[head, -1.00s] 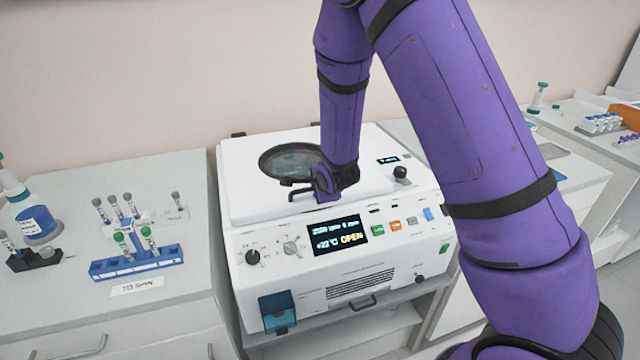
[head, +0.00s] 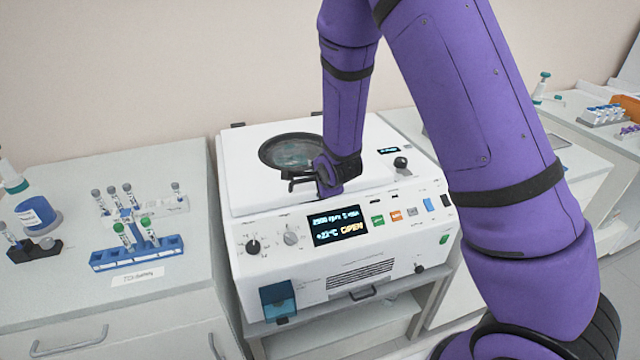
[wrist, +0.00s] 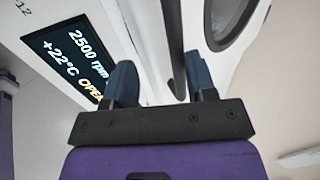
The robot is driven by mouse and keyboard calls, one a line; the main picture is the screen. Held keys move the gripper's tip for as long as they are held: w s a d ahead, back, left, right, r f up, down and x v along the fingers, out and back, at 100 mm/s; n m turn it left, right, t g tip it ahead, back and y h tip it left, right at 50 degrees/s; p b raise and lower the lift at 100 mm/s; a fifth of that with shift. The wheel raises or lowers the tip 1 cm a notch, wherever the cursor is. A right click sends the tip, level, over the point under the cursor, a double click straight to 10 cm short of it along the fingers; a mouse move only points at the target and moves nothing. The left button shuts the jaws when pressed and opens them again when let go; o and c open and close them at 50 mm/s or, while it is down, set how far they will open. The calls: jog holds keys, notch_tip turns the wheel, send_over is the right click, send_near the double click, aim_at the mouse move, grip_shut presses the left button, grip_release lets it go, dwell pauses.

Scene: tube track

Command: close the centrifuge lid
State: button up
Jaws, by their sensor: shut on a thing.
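The white centrifuge (head: 345,250) stands in the middle of the head view. Its lid (head: 240,178) with a round dark window (head: 283,150) lies low over the body; I cannot tell whether it is fully seated. The front display (head: 337,228) reads "OPEN", with 2500 rpm and +22°C, and shows partly in the wrist view (wrist: 75,50). My gripper (head: 305,181) is at the lid's front edge. In the wrist view its two dark fingers (wrist: 162,82) stand apart, with a white edge and the dark lid handle (wrist: 178,75) between them. The exact contact is hidden.
A blue tube rack (head: 135,256) and a blue-labelled bottle (head: 37,215) stand on the left bench (head: 60,300). A knob (head: 401,163) sits at the centrifuge's top right. My purple arm crosses the right side of the head view. More tube racks (head: 604,115) are at far right.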

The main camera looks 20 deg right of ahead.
jog(key=v, duration=0.9)
jog(key=shift+s, duration=0.2)
jog(key=shift+r, duration=0.2)
jog(key=s+d+r+n+g+y, duration=0.1)
jog(key=s+d+r+n, duration=0.1)
jog(key=s+r+n, duration=0.45)
jog(key=s+d+r+n+g, duration=0.15)
jog(key=s+r, duration=0.25)
jog(key=r, duration=0.5)
jog(key=s+d+r+n, duration=0.1)
jog(key=s+r+n, duration=0.2)
jog(key=s, duration=0.2)
jog(key=s+d+r+n, duration=0.1)
jog(key=s+r+n, duration=0.1)
jog(key=s, duration=0.4)
jog(key=s+d+r+n+h, duration=0.1)
jog(key=s+r+n, duration=0.2)
jog(key=s+n, duration=0.2)
jog(key=shift+s+d+r+g, duration=0.35)
jog(key=shift+s+g, duration=0.1)
jog(key=shift+s, duration=0.2)
